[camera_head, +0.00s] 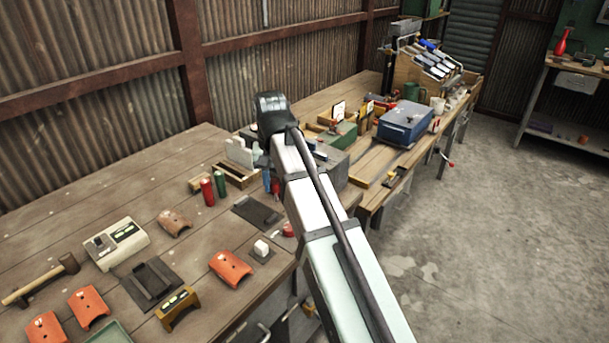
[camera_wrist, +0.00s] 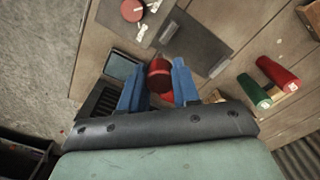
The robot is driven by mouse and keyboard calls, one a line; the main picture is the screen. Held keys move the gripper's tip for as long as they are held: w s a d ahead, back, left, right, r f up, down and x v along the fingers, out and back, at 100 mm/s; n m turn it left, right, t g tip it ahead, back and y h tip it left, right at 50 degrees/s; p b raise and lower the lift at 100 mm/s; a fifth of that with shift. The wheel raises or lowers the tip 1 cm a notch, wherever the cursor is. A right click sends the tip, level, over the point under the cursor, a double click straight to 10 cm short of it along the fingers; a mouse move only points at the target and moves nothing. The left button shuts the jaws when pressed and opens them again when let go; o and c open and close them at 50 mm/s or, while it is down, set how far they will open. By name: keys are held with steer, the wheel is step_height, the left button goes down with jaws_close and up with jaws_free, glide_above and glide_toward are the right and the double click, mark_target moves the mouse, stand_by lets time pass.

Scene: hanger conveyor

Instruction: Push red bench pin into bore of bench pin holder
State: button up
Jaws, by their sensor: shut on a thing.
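My gripper (camera_wrist: 158,68) shows in the wrist view with its two blue fingers closed on the sides of a red cylindrical pin (camera_wrist: 160,75). The pin's round end faces the camera and its far end is hidden. In the head view my arm covers most of the gripper; a blue finger (camera_head: 267,185) and a bit of the red pin (camera_head: 276,185) show left of the arm. A wooden block with slots (camera_head: 237,174) lies just left of the gripper. I cannot tell whether it is the bench pin holder, and no bore is clearly visible.
A blue toolbox (camera_head: 404,123) stands on the far bench.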

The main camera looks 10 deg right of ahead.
steer(key=s+a+n, duration=0.2)
steer(key=s+a, duration=0.2)
steer(key=a, duration=0.6)
steer(key=s+a+n, duration=0.2)
steer(key=s+a, duration=0.3)
steer(key=a, duration=0.6)
steer(key=s+a+n, duration=0.2)
steer(key=s+a, duration=0.2)
steer(key=a, duration=0.6)
steer(key=s+a+r+n, duration=0.1)
steer(key=s+a+n, duration=0.1)
steer(key=s+a, duration=1.15)
steer(key=s+a+r+n, duration=0.1)
steer(key=s+a+n, duration=0.2)
steer(key=s+a, duration=1)
steer(key=w+a+r+m, duration=0.2)
steer(key=w+a+m, duration=0.1)
steer(key=a, duration=0.7)
steer(key=shift+w, duration=0.8)
steer(key=shift+a+f, duration=0.1)
steer(key=shift+f, duration=2.3)
steer(key=shift+f, duration=2.05)
